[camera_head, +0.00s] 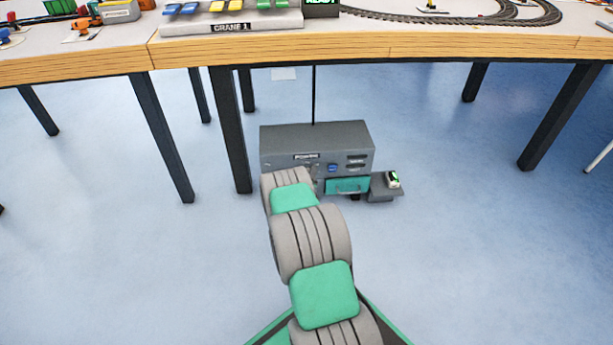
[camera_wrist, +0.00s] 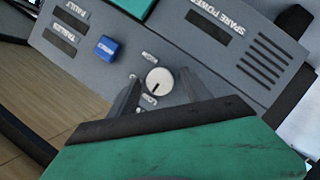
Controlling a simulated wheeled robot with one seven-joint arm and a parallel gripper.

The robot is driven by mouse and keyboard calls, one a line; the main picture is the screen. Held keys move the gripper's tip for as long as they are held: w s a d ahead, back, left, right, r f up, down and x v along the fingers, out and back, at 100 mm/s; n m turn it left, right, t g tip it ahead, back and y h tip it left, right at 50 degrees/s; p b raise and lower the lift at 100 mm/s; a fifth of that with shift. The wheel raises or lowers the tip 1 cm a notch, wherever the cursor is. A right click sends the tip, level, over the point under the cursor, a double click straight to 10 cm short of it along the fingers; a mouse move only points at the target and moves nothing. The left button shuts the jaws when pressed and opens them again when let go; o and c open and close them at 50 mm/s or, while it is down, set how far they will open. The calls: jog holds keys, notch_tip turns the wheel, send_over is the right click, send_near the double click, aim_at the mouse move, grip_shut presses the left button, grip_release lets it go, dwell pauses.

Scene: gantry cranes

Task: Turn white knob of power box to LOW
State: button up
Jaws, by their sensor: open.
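The grey power box (camera_head: 285,140) stands on the floor under the table in the head view. Its front panel (camera_wrist: 215,68) fills much of the wrist view, turned over. The round white knob (camera_wrist: 158,81) sits on that panel between the printed words HIGH and LOW. A dark mark shows on the knob, but its exact direction is hard to read. My gripper (camera_wrist: 161,90) is open, with one dark finger on each side of the knob. I cannot tell whether the fingers touch it. My arm hides the knob in the head view.
A blue button (camera_wrist: 106,46) sits near the knob. A teal drawer (camera_head: 347,186) is at the box's lower right, beside a small grey stand (camera_head: 383,192). Table legs (camera_head: 229,130) stand left of the box. The floor in front is clear around my arm.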

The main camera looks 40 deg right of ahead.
jog(key=p+v, duration=0.3)
jog(key=v, duration=0.4)
jog(key=shift+s+a, duration=0.3)
jog(key=shift+r, duration=0.1)
